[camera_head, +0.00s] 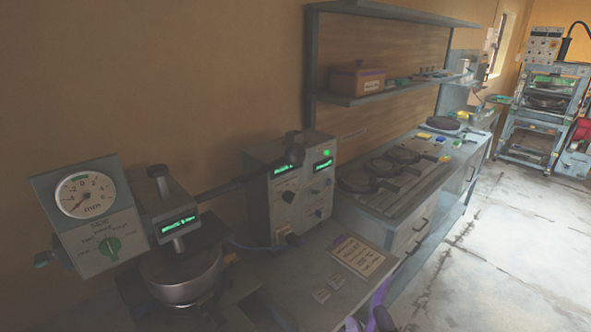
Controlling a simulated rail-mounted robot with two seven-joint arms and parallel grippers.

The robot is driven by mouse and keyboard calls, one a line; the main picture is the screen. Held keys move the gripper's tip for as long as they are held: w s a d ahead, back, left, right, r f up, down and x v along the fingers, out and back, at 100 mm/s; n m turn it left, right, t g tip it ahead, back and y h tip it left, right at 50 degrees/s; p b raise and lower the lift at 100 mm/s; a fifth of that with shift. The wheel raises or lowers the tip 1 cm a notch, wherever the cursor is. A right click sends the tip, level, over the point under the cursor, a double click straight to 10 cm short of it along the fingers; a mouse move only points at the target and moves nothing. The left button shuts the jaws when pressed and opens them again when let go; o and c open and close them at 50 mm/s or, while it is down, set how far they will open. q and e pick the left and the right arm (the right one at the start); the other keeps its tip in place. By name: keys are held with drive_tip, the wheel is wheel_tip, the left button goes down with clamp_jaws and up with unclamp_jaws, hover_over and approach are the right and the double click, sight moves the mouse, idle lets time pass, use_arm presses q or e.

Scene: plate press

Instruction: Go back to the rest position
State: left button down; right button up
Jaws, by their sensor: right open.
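Only a small part of my right gripper (380,308) shows, purple and dark, at the bottom edge right of the middle. It is open, and I see nothing in it. It is near the front edge of the bench, just below a tan printed card (358,255). The rest of that gripper is cut off by the frame. My left gripper is not in view.
A press with a round dial (87,195) and a metal pot (182,272) stands at the left. A grey control box (290,188) with green displays is behind the card. Round dark plates (405,153) lie along the bench. The floor (500,245) at right is clear.

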wheel_tip(320, 180, down, 5)
drive_tip(key=n+g+h, duration=0.2)
drive_tip(key=g+h, duration=0.1)
drive_tip(key=g, duration=0.3)
drive_tip(key=s+d+f+g+h, duration=0.15)
drive_tip(key=s+f+g, duration=0.3)
drive_tip(key=s, duration=0.65)
drive_tip(key=s+d+f+g+h, duration=0.1)
drive_tip(key=s+d+f+g, duration=0.4)
drive_tip(key=s, duration=0.6)
drive_tip(key=s+d+f+g+h, duration=0.1)
drive_tip(key=s+f+g+h, duration=0.15)
drive_tip(key=s+f, duration=0.65)
use_arm(q)
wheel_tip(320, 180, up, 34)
drive_tip(key=p, duration=3.4)
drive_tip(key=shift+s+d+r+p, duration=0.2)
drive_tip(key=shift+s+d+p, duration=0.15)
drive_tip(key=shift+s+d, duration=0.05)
use_arm(e)
wheel_tip(320, 180, up, 37)
drive_tip(key=s+g, duration=0.1)
drive_tip(key=s, duration=0.2)
drive_tip(key=shift+a+f+y, duration=0.15)
drive_tip(key=shift+a+y, duration=0.05)
drive_tip(key=shift+y, duration=0.2)
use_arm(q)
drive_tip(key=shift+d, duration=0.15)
